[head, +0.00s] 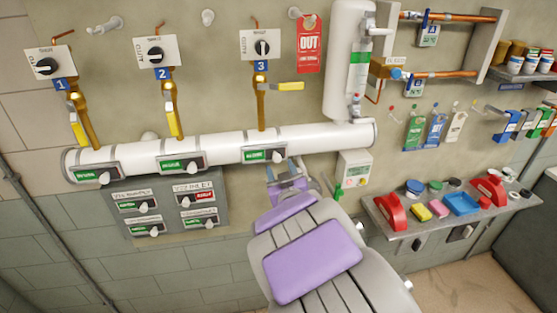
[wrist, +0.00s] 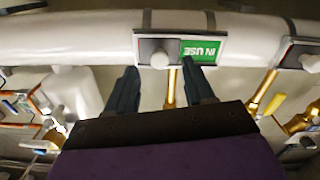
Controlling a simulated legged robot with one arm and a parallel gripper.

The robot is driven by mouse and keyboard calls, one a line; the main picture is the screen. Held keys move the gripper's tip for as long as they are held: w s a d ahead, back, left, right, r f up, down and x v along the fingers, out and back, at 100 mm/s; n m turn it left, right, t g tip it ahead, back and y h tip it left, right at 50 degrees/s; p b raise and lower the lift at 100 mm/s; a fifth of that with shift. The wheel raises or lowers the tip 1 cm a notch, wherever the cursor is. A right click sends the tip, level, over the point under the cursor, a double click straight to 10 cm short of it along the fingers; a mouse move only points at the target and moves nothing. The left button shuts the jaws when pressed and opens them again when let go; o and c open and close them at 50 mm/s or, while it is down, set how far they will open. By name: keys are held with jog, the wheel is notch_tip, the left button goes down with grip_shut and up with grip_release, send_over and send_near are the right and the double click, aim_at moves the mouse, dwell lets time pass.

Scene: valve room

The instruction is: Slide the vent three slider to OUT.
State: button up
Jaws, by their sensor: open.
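The vent three slider is a dark-framed plate (head: 257,156) on the white horizontal pipe, below the blue 3 label. Its pale knob (head: 279,155) is at the right end in the head view, with a green panel showing at left. In the wrist view, where the picture is upside down, the knob (wrist: 159,59) is at left and the green panel (wrist: 199,50) reads IN USE. My gripper (head: 279,168) is open just below the slider. In the wrist view its fingertips (wrist: 158,72) straddle the knob's line; I cannot tell whether they touch it.
Similar sliders (head: 182,162) (head: 96,175) sit left on the pipe (head: 222,143). A grey panel (head: 170,208) with several small sliders is below left. A small white box (head: 354,172) hangs right of my gripper. A shelf (head: 445,217) with coloured items is farther right.

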aim_at(277, 161)
jog(key=shift+x, duration=1.45)
jog(key=shift+c, duration=0.3)
grip_shut()
